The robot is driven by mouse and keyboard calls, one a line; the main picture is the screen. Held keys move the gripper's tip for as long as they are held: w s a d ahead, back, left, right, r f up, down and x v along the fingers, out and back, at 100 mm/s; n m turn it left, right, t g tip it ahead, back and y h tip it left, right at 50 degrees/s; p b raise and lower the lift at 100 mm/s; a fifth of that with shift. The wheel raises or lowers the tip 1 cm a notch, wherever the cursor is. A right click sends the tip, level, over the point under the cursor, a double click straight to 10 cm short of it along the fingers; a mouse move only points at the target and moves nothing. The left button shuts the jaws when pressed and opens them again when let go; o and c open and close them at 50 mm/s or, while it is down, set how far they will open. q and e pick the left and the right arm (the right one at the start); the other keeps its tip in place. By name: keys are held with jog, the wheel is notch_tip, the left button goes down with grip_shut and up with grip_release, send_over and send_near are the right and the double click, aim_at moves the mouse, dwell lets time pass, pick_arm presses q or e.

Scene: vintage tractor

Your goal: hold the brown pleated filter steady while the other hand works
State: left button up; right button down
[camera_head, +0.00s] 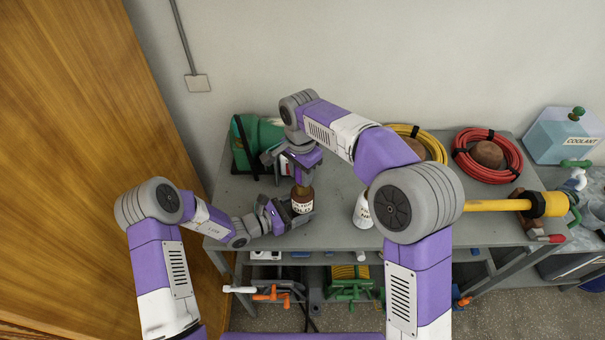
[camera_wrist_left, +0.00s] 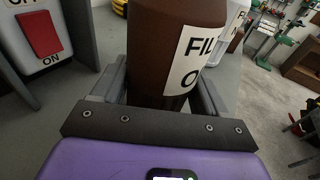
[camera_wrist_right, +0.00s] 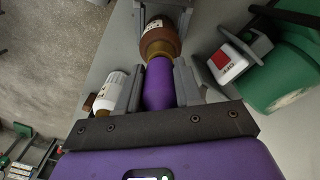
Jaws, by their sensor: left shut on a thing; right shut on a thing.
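A brown cylinder (camera_head: 301,192) with a white label stands upright near the left end of the grey bench. In the left wrist view the cylinder (camera_wrist_left: 150,45) looks smooth, and its label starts with "FIL"; no pleats show. My left gripper (camera_head: 288,213) is shut around its lower part from the left. My right gripper (camera_head: 302,174) is above it, pointing down, shut on a purple cylindrical piece (camera_wrist_right: 158,84). This piece lines up with a gold-brown collar (camera_wrist_right: 158,50) at the cylinder's top. I cannot tell whether the piece is joined to it.
A white bottle (camera_head: 363,208) stands to the right. A switch box with a red rocker (camera_wrist_left: 38,34) and a green container (camera_head: 262,140) are close behind and left. Yellow (camera_head: 425,145) and red (camera_head: 486,155) hose coils lie farther right. Bare bench (camera_head: 335,185) shows between cylinder and bottle.

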jog(key=shift+r, duration=1.7)
jog(key=shift+r, duration=0.15)
jog(key=shift+r, duration=1.85)
pick_arm(q)
jog(key=o, duration=1.2)
jog(key=v, duration=1.2)
jog(key=shift+a, duration=0.1)
jog(key=shift+f, duration=0.1)
